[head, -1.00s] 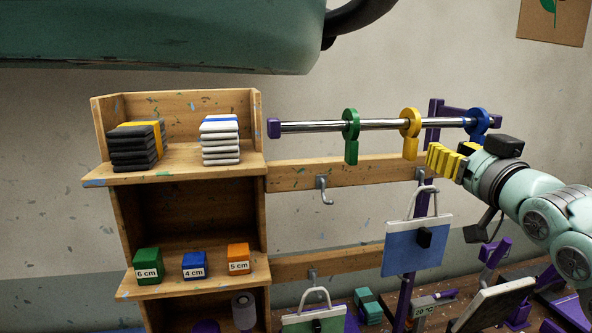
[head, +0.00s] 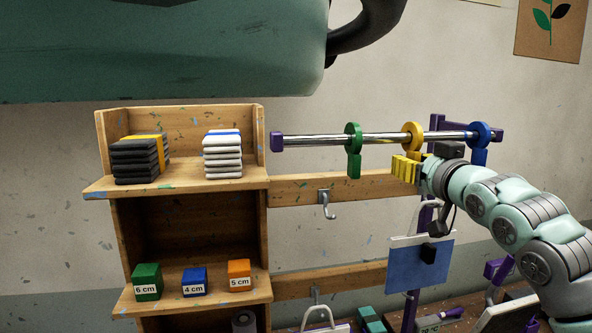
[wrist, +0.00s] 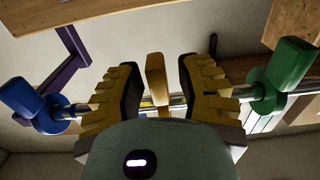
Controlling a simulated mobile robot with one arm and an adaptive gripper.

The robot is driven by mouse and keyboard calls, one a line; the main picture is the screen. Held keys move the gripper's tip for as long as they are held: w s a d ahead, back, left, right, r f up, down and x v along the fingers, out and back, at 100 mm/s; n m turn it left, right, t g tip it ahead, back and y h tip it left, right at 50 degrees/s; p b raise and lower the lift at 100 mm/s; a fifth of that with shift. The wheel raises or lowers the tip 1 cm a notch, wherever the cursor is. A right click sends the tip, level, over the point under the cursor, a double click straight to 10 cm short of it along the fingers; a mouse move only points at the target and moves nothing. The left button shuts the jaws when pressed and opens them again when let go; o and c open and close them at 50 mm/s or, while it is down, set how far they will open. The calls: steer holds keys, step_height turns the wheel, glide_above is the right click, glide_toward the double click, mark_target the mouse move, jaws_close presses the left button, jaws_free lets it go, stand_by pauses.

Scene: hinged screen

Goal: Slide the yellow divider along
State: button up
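The yellow divider (head: 412,132) hangs on a metal rod (head: 385,138) between the green divider (head: 353,140) and the blue divider (head: 480,138). My gripper (head: 405,168) is at the yellow divider's lower tab. In the wrist view the yellow tab (wrist: 156,82) stands between my two yellow fingers (wrist: 157,88), with gaps visible on both sides. The fingers are open around it. The green divider (wrist: 284,78) is right and the blue divider (wrist: 36,102) left in that view.
A wooden shelf (head: 190,185) with stacked dark and white pads and labelled blocks stands at the left. A blue clipboard (head: 420,265) hangs below the rod. A wooden rail (head: 300,187) with a hook runs behind. The rod is bare left of the green divider.

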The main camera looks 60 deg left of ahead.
steer(key=shift+d, duration=0.1)
jaws_close()
steer(key=shift+w, duration=0.1)
steer(key=w+b, duration=0.1)
steer(key=w+d+b, duration=0.1)
steer(key=b, duration=0.1)
steer(key=w+b, duration=0.1)
steer(key=shift+w+d+f, duration=0.1)
steer(key=shift+w+d, duration=0.2)
steer(key=shift+w, duration=0.05)
steer(key=shift+o, duration=1.2)
jaws_free()
steer(key=shift+d, duration=0.1)
steer(key=v, duration=1.1)
steer(key=shift+s+d, duration=0.2)
steer(key=shift+d, duration=0.15)
